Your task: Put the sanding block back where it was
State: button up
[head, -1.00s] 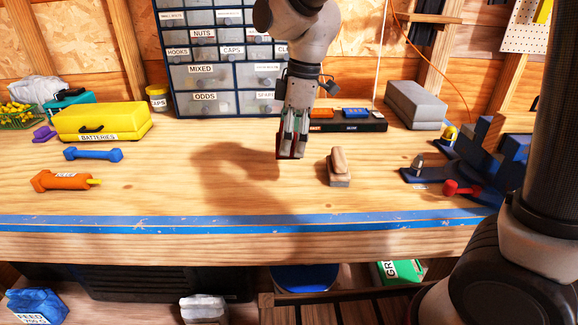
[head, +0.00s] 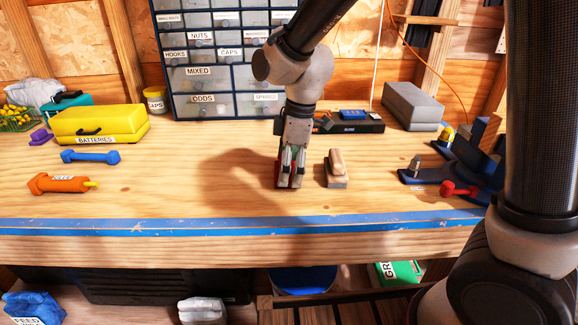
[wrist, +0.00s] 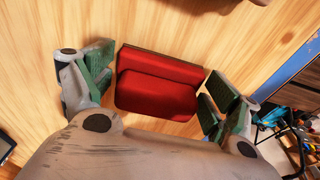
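A red block (wrist: 158,82) with a dark edge sits between the two fingers of my gripper (head: 291,180). In the wrist view the green-padded fingers (wrist: 162,92) stand at its two ends, with narrow gaps showing. The block appears to rest on the bench top; in the head view the fingers mostly hide it. A wooden block with a rounded grip and a greyish base (head: 336,170) stands on the bench just right of my gripper, apart from it. The frames do not settle which of the two is the sanding block.
Drawer cabinet (head: 225,75), black tray (head: 360,126) and grey case (head: 412,106) stand behind. A blue stand (head: 430,176) and red-headed item (head: 458,189) are right. Yellow case (head: 100,122), blue dumbbell-shaped item (head: 90,157) and orange tool (head: 60,184) are left.

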jog(key=shift+r, duration=0.15)
notch_tip(320, 180, up, 12)
jog(key=d, duration=0.2)
dwell(0.5)
jog(key=s+d+r+m+t, duration=0.1)
jog(key=d+m, duration=0.1)
jog(key=d, duration=0.3)
jog(key=s+d+r+m, duration=0.1)
jog(key=d+r+m, duration=0.1)
jog(key=d, duration=0.3)
jog(key=s+d+m+t+h, duration=0.1)
jog(key=s+d+m, duration=0.5)
jog(key=d, duration=0.4)
jog(key=s+d+f+m+t, duration=0.1)
jog(key=s+d+m+t, duration=0.1)
jog(key=s+d+m, duration=0.5)
jog(key=s+d, duration=0.1)
jog(key=d, duration=0.2)
jog(key=shift+s+f+m+h, duration=0.2)
jog(key=shift+m+h, duration=0.1)
jog(key=shift+h, duration=0.1)
jog(key=shift+r, duration=0.1)
